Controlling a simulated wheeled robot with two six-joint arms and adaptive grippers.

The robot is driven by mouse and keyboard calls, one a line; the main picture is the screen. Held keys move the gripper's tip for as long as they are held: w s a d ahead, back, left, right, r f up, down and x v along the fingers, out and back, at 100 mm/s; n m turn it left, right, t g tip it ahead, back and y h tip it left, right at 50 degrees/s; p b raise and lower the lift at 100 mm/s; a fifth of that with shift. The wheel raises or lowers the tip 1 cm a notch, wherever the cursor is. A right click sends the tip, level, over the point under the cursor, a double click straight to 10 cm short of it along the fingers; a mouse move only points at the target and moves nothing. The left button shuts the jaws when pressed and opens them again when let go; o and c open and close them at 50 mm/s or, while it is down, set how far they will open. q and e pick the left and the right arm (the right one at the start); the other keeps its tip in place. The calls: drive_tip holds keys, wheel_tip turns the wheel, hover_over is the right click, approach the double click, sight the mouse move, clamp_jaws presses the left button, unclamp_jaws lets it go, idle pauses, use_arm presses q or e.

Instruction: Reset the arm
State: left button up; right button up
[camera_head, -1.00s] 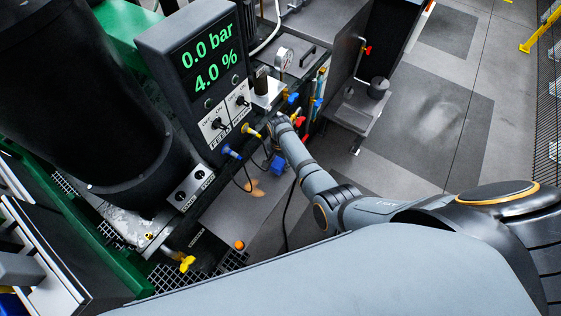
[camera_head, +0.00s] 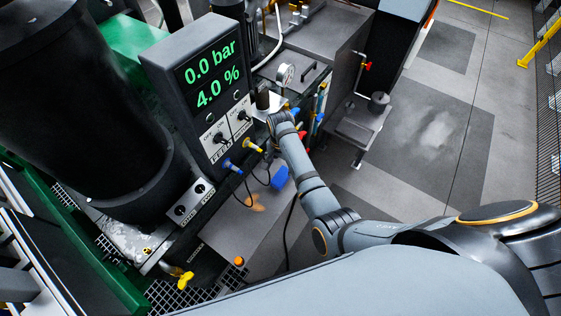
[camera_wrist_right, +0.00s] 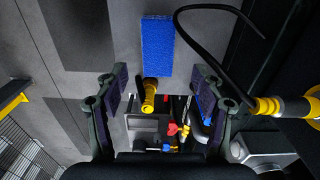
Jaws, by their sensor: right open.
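My right arm (camera_head: 318,203) reaches from the lower right toward the control panel (camera_head: 215,140). Its wrist is just right of the panel, and its fingers are hidden behind the wrist in the head view. In the right wrist view my right gripper (camera_wrist_right: 160,92) is open, with its two fingers wide apart and nothing held between them. A yellow fitting (camera_wrist_right: 149,95) and small red and blue valve parts show beyond the gap. My left gripper is in neither view.
A display (camera_head: 208,75) reads 0.0 bar and 4.0 %. Blue and yellow plugs with black cables stick out below it; the yellow plug (camera_wrist_right: 292,107) is close at right in the wrist view. Open floor (camera_head: 425,125) lies right.

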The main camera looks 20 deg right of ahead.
wheel_tip(320, 180, up, 2)
drive_tip(key=shift+r, duration=0.2)
idle(0.4)
